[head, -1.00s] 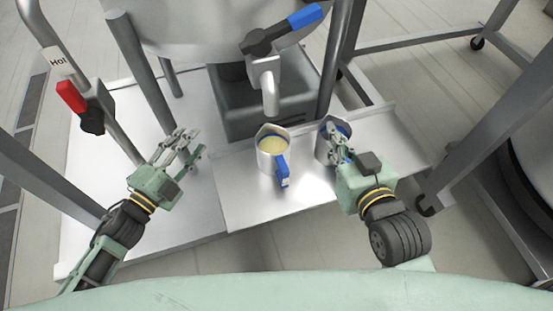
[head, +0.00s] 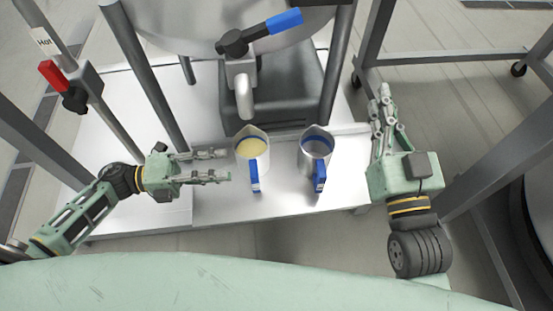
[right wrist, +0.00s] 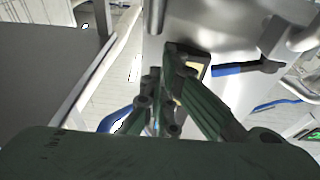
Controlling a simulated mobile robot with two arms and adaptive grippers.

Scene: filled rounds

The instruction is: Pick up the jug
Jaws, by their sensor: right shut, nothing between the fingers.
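Two metal jugs with blue rims and blue handles stand upright on the steel shelf (head: 285,192). The left jug (head: 253,163) holds pale yellow liquid; the right jug (head: 313,158) looks grey and empty inside. Both handles face me. My left gripper (head: 229,166) is open, just left of the filled jug, with its fingers pointing right toward it; I cannot tell whether they touch. My right gripper (head: 381,100) is shut and empty, to the right of the empty jug and apart from it. Its fingers also show in the right wrist view (right wrist: 165,100).
A tap spout with a blue lever (head: 284,20) hangs from the large steel vessel (head: 190,30) behind the jugs. Steel legs stand left and right. A red lever (head: 52,75) is on the left pipe marked "Hot".

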